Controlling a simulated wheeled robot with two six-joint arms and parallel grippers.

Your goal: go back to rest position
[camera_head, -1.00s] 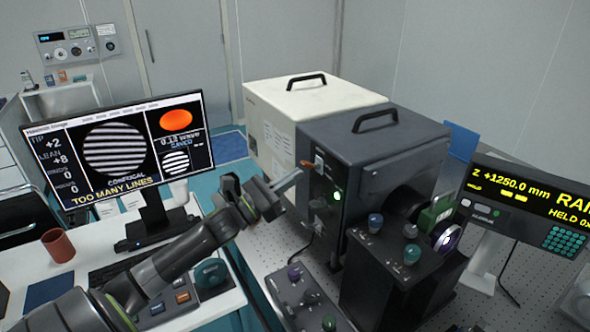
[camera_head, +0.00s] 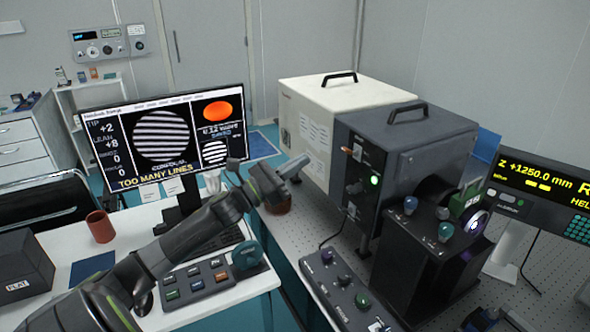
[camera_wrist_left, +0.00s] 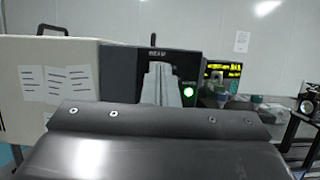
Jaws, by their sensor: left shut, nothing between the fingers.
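My left arm comes in from the lower left in the head view. My left gripper (camera_head: 296,166) is shut and empty, in front of the white cabinet (camera_head: 312,130) and left of the dark grey box (camera_head: 392,150). In the left wrist view the shut fingers (camera_wrist_left: 160,83) show in front of the dark box's face, by its green light. My right gripper is not clearly visible in these views.
A monitor (camera_head: 158,140) reading "TOO MANY LINES" stands behind my left arm. A button panel (camera_head: 198,280), a red cup (camera_head: 100,226) and a black box (camera_head: 22,265) are on the white desk. A knob console (camera_head: 345,290) stands on the optical table at right.

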